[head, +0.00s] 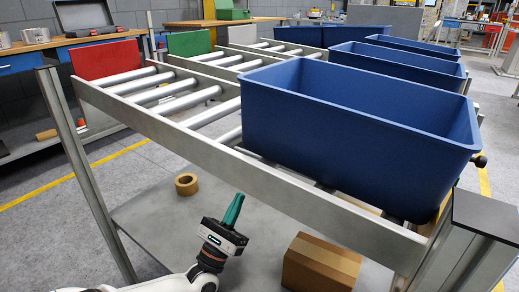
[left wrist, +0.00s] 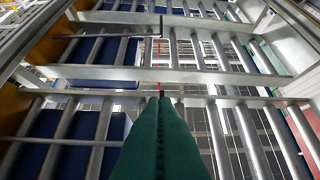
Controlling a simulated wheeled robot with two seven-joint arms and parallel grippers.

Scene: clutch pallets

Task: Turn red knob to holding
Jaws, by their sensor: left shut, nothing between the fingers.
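My left gripper (head: 234,207) is below the front rail of the roller conveyor (head: 250,172) in the head view, its green fingers pointing up. The fingers are shut with nothing between them. They also fill the lower middle of the left wrist view (left wrist: 160,102), pointing at the underside of the rollers. I cannot make out a red knob in either view. A thin red line stands above the fingertips in the left wrist view; I cannot tell what it is. A black knob (head: 480,161) shows at the conveyor's right side. My right gripper is not in view.
A large blue crate (head: 350,130) sits on the near conveyor's right part, with more blue crates behind. A red panel (head: 108,59) and a green panel (head: 190,42) stand at the lanes' left ends. Tape (head: 186,184) and a cardboard box (head: 320,264) lie below.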

